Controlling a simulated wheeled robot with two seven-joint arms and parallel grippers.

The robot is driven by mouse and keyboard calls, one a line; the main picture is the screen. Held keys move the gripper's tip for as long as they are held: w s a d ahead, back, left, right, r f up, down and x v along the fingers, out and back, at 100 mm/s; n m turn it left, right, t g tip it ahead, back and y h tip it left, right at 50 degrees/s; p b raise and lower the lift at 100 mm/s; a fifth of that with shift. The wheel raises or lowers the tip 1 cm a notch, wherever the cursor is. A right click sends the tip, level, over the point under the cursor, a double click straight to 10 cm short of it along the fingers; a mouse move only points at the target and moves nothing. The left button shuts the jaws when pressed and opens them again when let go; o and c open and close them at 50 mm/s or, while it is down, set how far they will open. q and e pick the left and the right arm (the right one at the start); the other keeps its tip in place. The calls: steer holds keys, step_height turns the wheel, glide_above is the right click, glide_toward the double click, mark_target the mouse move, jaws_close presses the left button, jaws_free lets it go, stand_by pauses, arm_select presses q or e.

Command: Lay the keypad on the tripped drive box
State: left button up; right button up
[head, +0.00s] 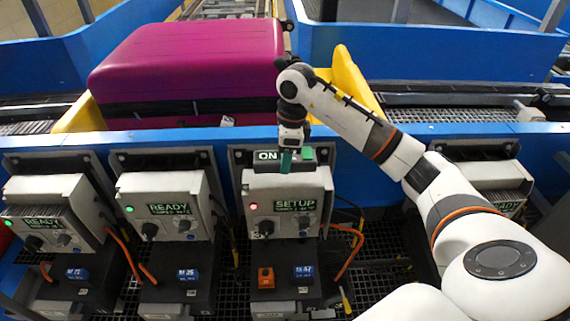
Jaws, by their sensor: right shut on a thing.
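The drive box (287,204) with the red light and the green SETUP display stands right of the middle. The keypad (266,156), dark with lit green ON letters, is at the top of this box. My right gripper (287,150) is shut on the upright teal grip of the keypad and hides its middle. The keypad looks flat and close to the box top; I cannot tell whether it is touching. My left gripper is not in view.
Drive boxes with green READY displays stand to the left (166,207) and far left (45,222). Another box (500,180) is partly behind my right arm. A magenta suitcase (190,65) sits in a yellow tray (82,116) behind the blue rail. Orange cables hang beside the boxes.

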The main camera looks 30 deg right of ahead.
step_height(320, 180, down, 3)
steer(key=shift+s+f+p, duration=0.1)
steer(key=shift+f+p, duration=0.1)
steer(key=shift+p, duration=0.25)
steer(key=shift+f, duration=0.1)
steer(key=shift+f, duration=0.1)
steer(key=shift+f+b, duration=0.15)
steer(key=shift+b, duration=0.2)
steer(key=o, duration=0.8)
steer(key=shift+o, duration=0.2)
